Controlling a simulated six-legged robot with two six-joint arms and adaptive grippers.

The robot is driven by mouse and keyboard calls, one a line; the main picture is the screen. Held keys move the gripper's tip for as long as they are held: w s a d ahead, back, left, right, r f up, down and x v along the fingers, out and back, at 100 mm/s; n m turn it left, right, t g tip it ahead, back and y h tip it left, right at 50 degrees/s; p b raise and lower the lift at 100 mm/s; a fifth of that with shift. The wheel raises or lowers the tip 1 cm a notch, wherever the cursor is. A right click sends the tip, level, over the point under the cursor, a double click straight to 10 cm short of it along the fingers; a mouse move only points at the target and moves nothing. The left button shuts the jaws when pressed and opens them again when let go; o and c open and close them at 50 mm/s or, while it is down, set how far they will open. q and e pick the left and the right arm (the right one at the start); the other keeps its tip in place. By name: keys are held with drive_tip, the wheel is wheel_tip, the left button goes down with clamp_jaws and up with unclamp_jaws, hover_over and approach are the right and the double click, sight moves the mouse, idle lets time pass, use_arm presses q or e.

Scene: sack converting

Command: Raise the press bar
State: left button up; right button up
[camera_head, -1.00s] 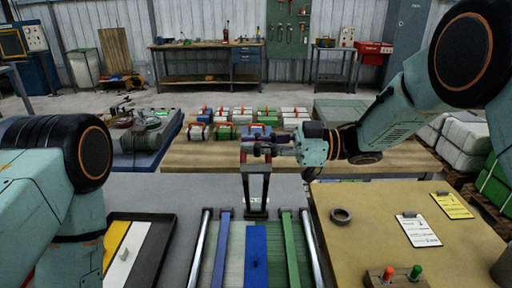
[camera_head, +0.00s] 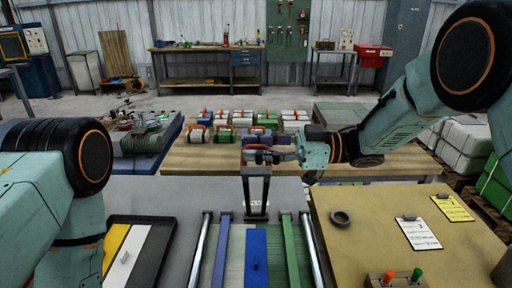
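A dark upright press frame (camera_head: 256,188) stands at the far end of the machine bed in the middle of the head view. Its crosspiece is at the top, just below my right gripper. My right gripper (camera_head: 262,156) reaches in from the right, and its fingers lie across the top of the frame. The fingers are small and overlap the frame, so I cannot tell whether they close on the bar. My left arm shows at the left edge, and its gripper is out of view.
A blue strip (camera_head: 255,255) and a green rail (camera_head: 290,255) run along the bed. A black tray (camera_head: 160,250) lies left. A tan table (camera_head: 370,225) on the right holds a ring (camera_head: 341,218) and clipboards (camera_head: 418,233). Bundles (camera_head: 198,133) stand on the bench behind.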

drive_tip(key=d, duration=1.1)
drive_tip(key=shift+d, duration=0.35)
drive_tip(key=shift+s, duration=0.1)
